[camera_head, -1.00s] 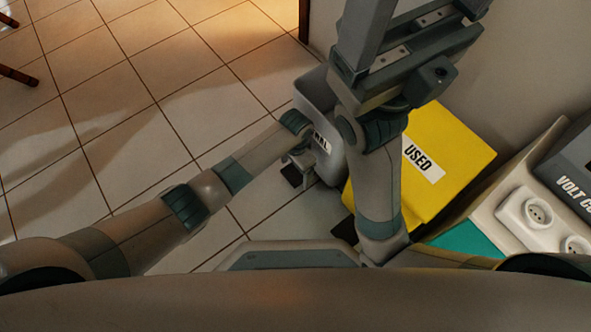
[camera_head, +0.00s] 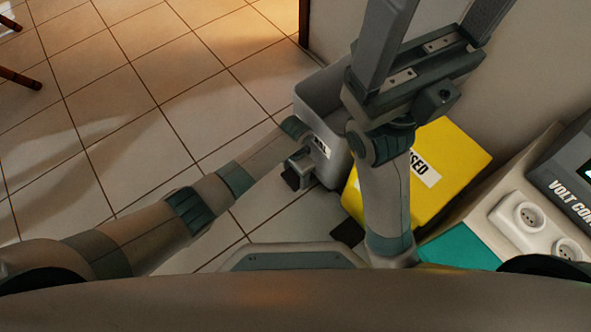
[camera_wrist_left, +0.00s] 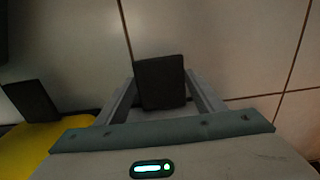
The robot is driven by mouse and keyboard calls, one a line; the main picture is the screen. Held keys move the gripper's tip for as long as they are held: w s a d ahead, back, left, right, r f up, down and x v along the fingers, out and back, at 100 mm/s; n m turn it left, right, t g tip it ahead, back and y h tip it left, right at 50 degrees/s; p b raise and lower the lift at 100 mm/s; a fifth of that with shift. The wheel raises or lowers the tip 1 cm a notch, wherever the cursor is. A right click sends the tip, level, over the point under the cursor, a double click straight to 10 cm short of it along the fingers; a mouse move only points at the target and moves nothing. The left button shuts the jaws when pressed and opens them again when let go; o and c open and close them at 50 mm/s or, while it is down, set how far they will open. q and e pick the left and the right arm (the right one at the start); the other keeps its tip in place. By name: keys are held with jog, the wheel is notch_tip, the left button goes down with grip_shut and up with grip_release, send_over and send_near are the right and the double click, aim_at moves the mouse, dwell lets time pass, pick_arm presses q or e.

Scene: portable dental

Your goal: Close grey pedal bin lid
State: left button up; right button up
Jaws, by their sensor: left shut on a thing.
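The grey pedal bin (camera_head: 311,95) stands against the wall in the head view, with part of a white label on its front. My right arm covers its right side, and I cannot tell how its lid sits. Its dark pedal (camera_head: 290,178) sticks out low at the front. My left gripper (camera_head: 297,166) is down at this pedal. In the left wrist view the pedal (camera_wrist_left: 160,82) lies between the fingers of my left gripper (camera_wrist_left: 163,98), which is shut on it. My right gripper (camera_head: 436,25) has its fingers wide apart, with tips at or past the top edge.
A yellow bin (camera_head: 452,165) marked "USED" stands right of the grey bin, its dark pedal (camera_wrist_left: 30,100) showing in the left wrist view. A counter with white sockets (camera_head: 530,220) and a dark device (camera_head: 570,185) is at the right.

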pick_arm(q)
jog(key=shift+s+a+f, duration=0.15)
jog(key=shift+a+f, duration=0.1)
jog(key=shift+f, duration=0.05)
jog(key=o, duration=1.5)
jog(key=shift+d+r, duration=0.1)
